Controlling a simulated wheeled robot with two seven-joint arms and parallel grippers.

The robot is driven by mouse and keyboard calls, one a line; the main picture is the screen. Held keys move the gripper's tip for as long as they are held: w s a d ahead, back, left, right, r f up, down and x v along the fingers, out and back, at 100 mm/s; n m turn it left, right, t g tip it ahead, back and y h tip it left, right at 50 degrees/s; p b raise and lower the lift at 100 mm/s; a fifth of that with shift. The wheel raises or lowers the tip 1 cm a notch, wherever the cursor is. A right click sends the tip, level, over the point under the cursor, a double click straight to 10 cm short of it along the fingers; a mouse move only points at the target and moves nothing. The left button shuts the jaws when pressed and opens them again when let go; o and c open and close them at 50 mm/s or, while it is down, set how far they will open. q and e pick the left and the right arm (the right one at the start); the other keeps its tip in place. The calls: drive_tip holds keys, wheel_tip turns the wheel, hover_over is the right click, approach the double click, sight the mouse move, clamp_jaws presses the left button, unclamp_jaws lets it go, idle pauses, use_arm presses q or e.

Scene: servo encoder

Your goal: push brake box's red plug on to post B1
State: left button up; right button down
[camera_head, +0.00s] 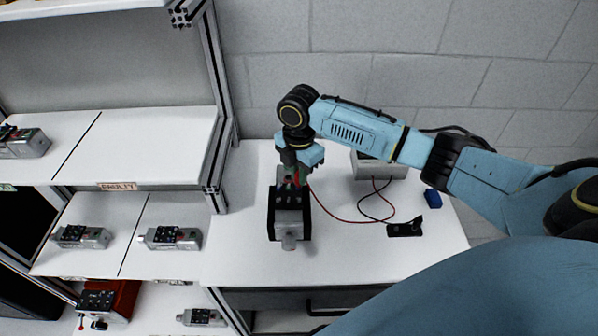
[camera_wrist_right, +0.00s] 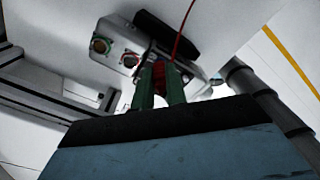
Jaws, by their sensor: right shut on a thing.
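My right gripper (camera_head: 293,172) points down over the back end of a servo motor (camera_head: 289,228) on the white bench. In the right wrist view its green fingers (camera_wrist_right: 160,88) are shut on the red plug (camera_wrist_right: 158,72), whose red wire runs up out of the picture. In the head view the red wire (camera_head: 345,219) leads from the gripper towards a pale box (camera_head: 380,172), likely the brake box, partly behind my arm. The motor also shows in the wrist view (camera_wrist_right: 112,45), with round coloured connectors. Post B1 cannot be made out; contact with the plug is hidden. My left gripper is out of view.
A black wire runs from the box to a small black part (camera_head: 405,229) on the bench. A blue block (camera_head: 432,198) lies at the right. Shelves (camera_head: 150,150) with several motors stand at the left. The bench front (camera_head: 370,258) is clear.

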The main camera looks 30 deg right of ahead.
drive_tip(key=shift+f, duration=0.15)
drive_tip(key=c, duration=1.3)
unclamp_jaws()
drive_tip(key=shift+c, duration=0.2)
drive_tip(key=shift+r, duration=3.55)
drive_tip(key=shift+f, duration=0.1)
